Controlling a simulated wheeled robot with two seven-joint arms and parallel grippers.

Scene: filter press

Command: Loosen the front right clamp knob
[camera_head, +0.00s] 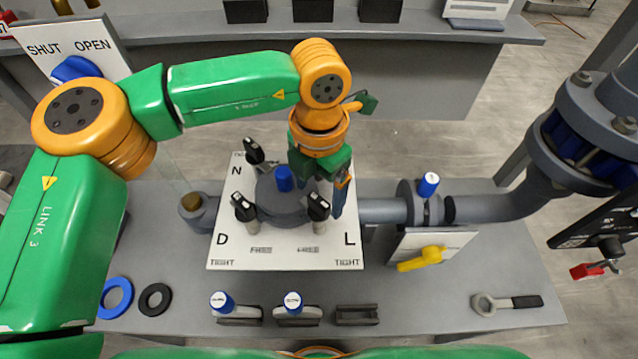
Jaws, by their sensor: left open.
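The filter press has a round grey lid (278,205) with a blue cap (284,178) at its centre, on a white plate (225,245) marked N, D, L, FREE and TIGHT. The front right clamp knob (318,207) is black with a white mark and stands on the lid's front right edge. The front left knob (243,207) and back left knob (254,151) show clear. The back right area is hidden by my left gripper (322,188). This gripper is open and points down, just behind and above the front right knob; I cannot tell if they touch. My right gripper is out of view.
A grey pipe (383,210) runs right from the press, past a yellow handle (424,258). A SHUT/OPEN sign (75,45) stands at the back left.

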